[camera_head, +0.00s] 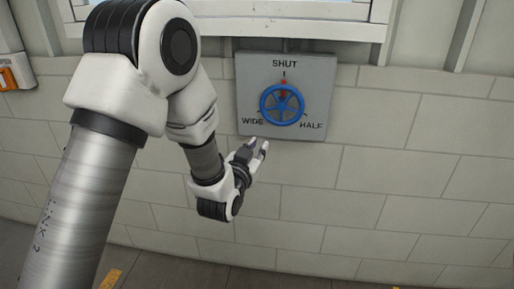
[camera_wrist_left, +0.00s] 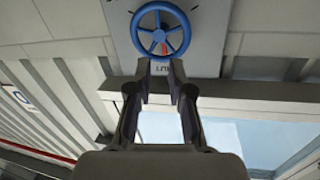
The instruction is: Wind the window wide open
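A blue handwheel (camera_head: 282,105) sits on a grey wall panel (camera_head: 318,75) marked SHUT at the top, WIDE at lower left and HALF at lower right. A red mark on the wheel is at the top, by SHUT. My left gripper (camera_head: 258,146) is open and empty, just below the panel's lower edge and apart from the wheel. In the left wrist view the spread fingers (camera_wrist_left: 159,72) point toward the wheel (camera_wrist_left: 160,45), with nothing between them. The window's white sill (camera_head: 290,30) is above the panel; most of the window is cut off. My right gripper is out of view.
A pale block wall (camera_head: 380,185) lies behind and below the panel, with clear space to its right. An orange and white box (camera_head: 10,78) is on the wall at far left. My left arm covers part of the wall and sill.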

